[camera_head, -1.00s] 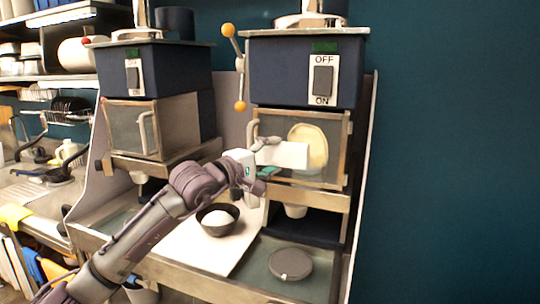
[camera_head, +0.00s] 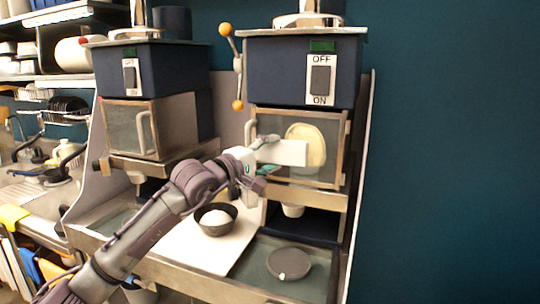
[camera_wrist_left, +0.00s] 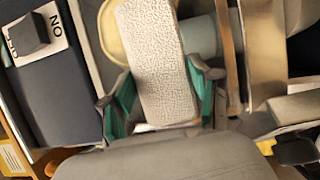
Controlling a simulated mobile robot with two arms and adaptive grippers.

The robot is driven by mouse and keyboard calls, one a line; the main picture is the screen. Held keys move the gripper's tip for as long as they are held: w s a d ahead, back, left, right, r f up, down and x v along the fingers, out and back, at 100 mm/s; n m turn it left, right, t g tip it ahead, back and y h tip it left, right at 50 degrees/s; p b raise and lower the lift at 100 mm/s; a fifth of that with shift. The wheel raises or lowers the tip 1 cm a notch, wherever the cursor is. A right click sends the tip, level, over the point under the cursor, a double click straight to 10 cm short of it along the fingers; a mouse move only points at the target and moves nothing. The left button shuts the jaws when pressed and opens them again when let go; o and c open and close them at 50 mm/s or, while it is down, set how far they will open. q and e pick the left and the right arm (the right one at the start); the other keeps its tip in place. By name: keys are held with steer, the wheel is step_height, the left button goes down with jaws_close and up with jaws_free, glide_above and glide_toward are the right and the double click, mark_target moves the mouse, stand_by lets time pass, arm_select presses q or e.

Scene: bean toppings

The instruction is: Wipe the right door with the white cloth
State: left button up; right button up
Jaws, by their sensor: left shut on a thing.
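The right door (camera_head: 333,172) is a framed clear panel on the front of the right machine, with a cream-coloured round patch (camera_head: 309,146) showing at it. My left gripper (camera_head: 268,156) is in front of the door's left part, shut on the white cloth (camera_head: 288,153). The cloth sticks out to the right, over the door and up to the cream patch. In the left wrist view the textured cloth (camera_wrist_left: 157,65) stands between the green-lined fingers (camera_wrist_left: 160,105), partly covering the cream patch. I cannot tell whether the cloth touches the door. My right gripper is not in view.
The right machine's body (camera_head: 275,72) with its ON/OFF switch is above the door. A black bowl (camera_head: 216,219) with white contents stands on a white board (camera_head: 185,245) below. A dark round lid (camera_head: 289,263) lies at lower right. A similar machine (camera_head: 135,128) stands left.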

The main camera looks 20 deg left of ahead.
mark_target(288, 155)
arm_select(q)
steer(key=shift+w, duration=0.2)
steer(key=shift+s+d+f+b, duration=0.1)
steer(key=shift+d+b, duration=0.75)
steer(key=shift+d, duration=1.05)
